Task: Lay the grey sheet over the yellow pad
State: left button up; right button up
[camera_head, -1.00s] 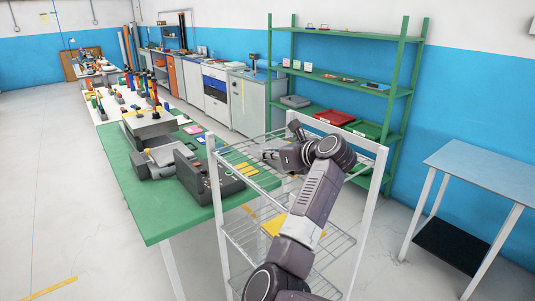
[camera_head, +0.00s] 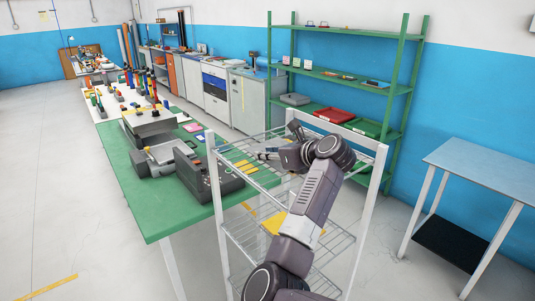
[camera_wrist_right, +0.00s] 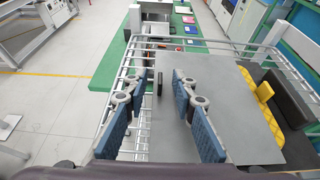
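The grey sheet (camera_wrist_right: 222,118) is a flat, wide plate on the wire rack in the right wrist view. Yellow padding (camera_wrist_right: 265,92) shows along its right edge; whether it continues under the sheet is hidden. Yellow pieces also show on the rack's upper shelf (camera_head: 244,167) and lower shelf (camera_head: 273,224) in the head view. My right gripper (camera_wrist_right: 160,105) is open, its blue fingers apart, with the right finger over the sheet and the left finger over the wires beside it. In the head view, it is at the upper shelf (camera_head: 267,154). My left gripper is out of view.
The white wire rack (camera_head: 213,165) has upright corner posts around my right arm. A green table (camera_head: 150,222) with a dark grey case (camera_head: 205,172) stands close on its left. Green shelves (camera_head: 400,95) stand behind; a blue-grey table (camera_head: 480,165) is at right. Floor at left is clear.

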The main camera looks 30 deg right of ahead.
jog(key=shift+s, duration=0.1)
jog(key=v, duration=1.2)
jog(key=shift+r, duration=0.1)
